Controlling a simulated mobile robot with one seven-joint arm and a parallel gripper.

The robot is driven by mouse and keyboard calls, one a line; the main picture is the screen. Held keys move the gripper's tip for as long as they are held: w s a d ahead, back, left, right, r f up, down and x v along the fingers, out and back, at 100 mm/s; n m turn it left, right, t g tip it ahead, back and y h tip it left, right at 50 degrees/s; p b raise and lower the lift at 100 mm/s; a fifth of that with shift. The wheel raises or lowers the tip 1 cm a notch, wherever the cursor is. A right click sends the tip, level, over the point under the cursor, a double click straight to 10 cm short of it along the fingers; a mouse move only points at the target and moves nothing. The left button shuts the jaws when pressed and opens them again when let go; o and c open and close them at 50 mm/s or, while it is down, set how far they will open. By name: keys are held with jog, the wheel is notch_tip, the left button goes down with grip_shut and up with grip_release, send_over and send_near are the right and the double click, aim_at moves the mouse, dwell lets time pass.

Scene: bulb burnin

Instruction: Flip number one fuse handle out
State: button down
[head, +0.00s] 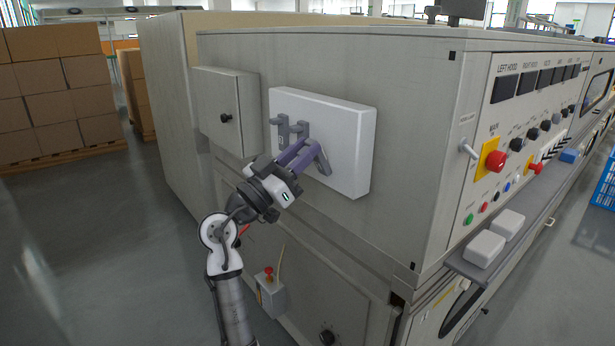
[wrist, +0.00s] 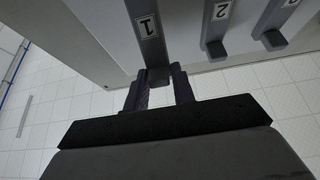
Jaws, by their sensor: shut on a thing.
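The number one fuse handle is a grey bar at the right of the row on a white fuse box (head: 345,150). In the wrist view the handle (wrist: 148,35) carries a "1" label, and its lower end sits between my two fingers. In the head view the handle (head: 323,162) looks slanted; how far it is swung out is hard to tell. My gripper (head: 312,150), with purple fingers, is shut on this handle; in the wrist view the fingers (wrist: 158,80) flank its end. The number two (wrist: 218,30) and number three (wrist: 280,22) handles stand beside it.
A grey cabinet box (head: 225,105) with a black knob is left of the fuse box. Below my gripper is a small box with a red button (head: 268,275). A control panel (head: 530,130) is on the machine's right face. Open floor lies at the left.

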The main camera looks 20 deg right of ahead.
jog(key=f+h+b, duration=0.1)
jog(key=b, duration=0.3)
jog(key=a+f+h+b, duration=0.1)
jog(key=f+b, duration=0.1)
jog(key=b, duration=0.3)
jog(key=a+f+t+h+b, duration=0.1)
jog(key=b, duration=0.4)
jog(key=shift+s+f, duration=0.3)
jog(key=shift+s, duration=0.05)
jog(key=shift+f, duration=0.1)
jog(key=shift+d, duration=0.15)
jog(key=c, duration=1.3)
grip_release()
jog(key=shift+w+d+f, duration=0.1)
jog(key=shift+f, duration=0.05)
jog(key=shift+r, duration=0.2)
jog(key=shift+a+f, duration=0.1)
jog(key=shift+a, duration=0.1)
